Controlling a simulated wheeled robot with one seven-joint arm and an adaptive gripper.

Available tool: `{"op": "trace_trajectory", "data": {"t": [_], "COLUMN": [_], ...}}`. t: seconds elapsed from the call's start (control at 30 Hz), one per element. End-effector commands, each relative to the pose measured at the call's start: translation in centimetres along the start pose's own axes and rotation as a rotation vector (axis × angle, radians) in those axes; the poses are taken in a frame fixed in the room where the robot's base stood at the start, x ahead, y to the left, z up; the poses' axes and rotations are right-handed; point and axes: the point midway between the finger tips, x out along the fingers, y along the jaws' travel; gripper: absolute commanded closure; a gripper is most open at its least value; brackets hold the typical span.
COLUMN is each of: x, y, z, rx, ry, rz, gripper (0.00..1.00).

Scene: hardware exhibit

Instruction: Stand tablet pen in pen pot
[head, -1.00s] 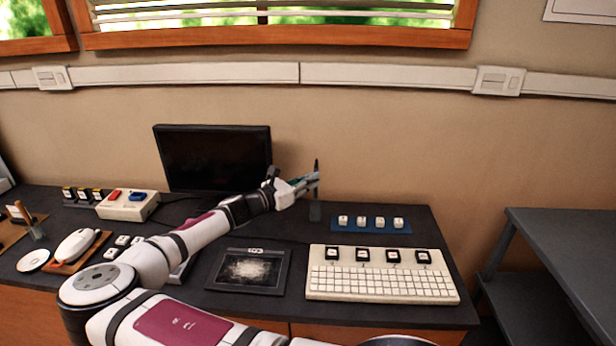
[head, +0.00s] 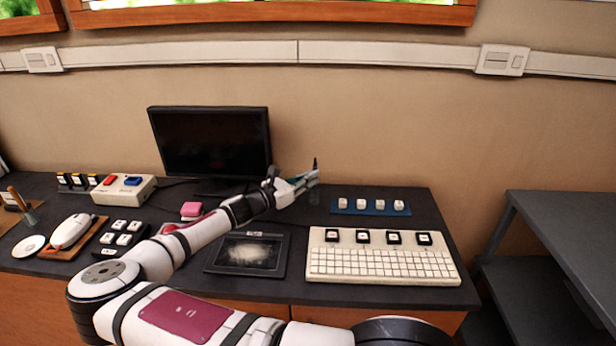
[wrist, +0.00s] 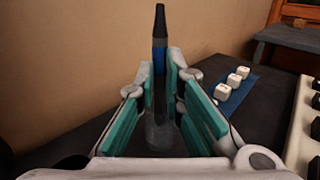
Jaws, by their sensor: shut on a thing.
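The tablet pen, blue with a dark tip (head: 315,164), stands about upright in my gripper (head: 311,178). In the wrist view the pen (wrist: 160,45) rises between the teal finger pads, with my gripper (wrist: 160,88) shut on it. The clear grey pen pot (head: 314,197) stands on the desk right below my fingers. It also shows between the fingers in the wrist view (wrist: 159,135), beneath the pen. I cannot tell whether the pen's lower end is inside the pot.
A dark monitor (head: 211,142) stands left of my gripper. A blue tray with white keycaps (head: 343,211) lies to its right. The keyboard (head: 380,278) and black tablet (head: 247,271) lie in front. The wall is close behind.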

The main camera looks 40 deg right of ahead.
Motion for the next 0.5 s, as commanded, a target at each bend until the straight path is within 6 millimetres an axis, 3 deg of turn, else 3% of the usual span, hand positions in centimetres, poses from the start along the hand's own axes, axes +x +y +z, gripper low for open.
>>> {"op": "trace_trajectory", "data": {"t": [0.23, 0.27, 0.33, 0.5], "x": [0.00, 0.00, 0.00, 0.00], "y": [0.00, 0.00, 0.00, 0.00], "z": [-0.01, 0.00, 0.00, 0.00], "rx": [0.000, 0.000, 0.000, 0.000], "ry": [0.000, 0.000, 0.000, 0.000], "rz": [0.000, 0.000, 0.000, 0.000], "gripper": [1.00, 0.84, 0.68, 0.67]}}
